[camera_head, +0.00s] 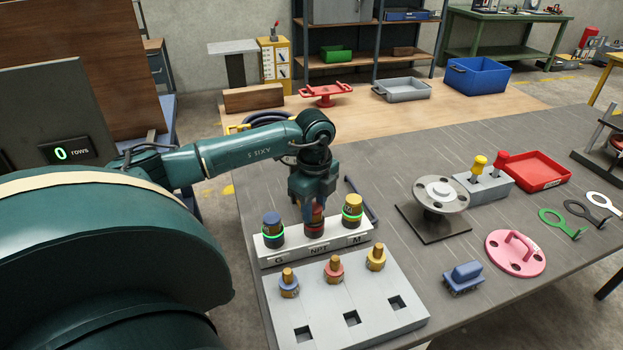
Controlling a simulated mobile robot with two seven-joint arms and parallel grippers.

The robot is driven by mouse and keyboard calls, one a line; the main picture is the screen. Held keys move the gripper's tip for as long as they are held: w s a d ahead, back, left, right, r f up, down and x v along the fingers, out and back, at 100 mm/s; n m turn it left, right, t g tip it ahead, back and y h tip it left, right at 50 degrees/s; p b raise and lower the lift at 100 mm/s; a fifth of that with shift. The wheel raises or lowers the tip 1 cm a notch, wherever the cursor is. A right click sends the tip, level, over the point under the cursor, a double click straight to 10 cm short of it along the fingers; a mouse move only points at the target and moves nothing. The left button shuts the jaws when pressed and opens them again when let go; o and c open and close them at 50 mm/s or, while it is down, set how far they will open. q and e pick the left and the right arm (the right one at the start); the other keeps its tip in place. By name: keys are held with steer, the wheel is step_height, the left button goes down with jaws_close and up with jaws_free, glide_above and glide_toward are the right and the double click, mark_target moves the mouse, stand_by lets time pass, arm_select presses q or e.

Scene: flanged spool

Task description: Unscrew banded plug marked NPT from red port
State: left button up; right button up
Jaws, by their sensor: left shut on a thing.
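A white block (268,250) on the grey table carries three ports in a row, with labels on its front that appear to read G, NPT and M. A blue port with a capped plug (273,228) is at the left and a yellow one (352,211) at the right, each with a green glowing ring. My left gripper (317,206) points down from above and is shut on the banded plug (315,222) at the middle, red port (314,232), above the NPT label. The fingers hide much of this plug. I cannot tell whether it is still threaded. My right gripper is not in view.
To the right are a flanged spool (440,195), a pink disc (515,254), a blue tool (464,278) and a red tray (528,170).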

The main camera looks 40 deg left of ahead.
arm_select(q)
steer(key=shift+d+n+p, duration=0.1)
steer(key=shift+n+p, duration=0.2)
steer(key=shift+n, duration=1.2)
steer(key=n, duration=0.4)
steer(key=shift+n, duration=0.3)
steer(key=n, duration=0.4)
steer(key=o, duration=1.3)
steer(key=shift+c, duration=0.2)
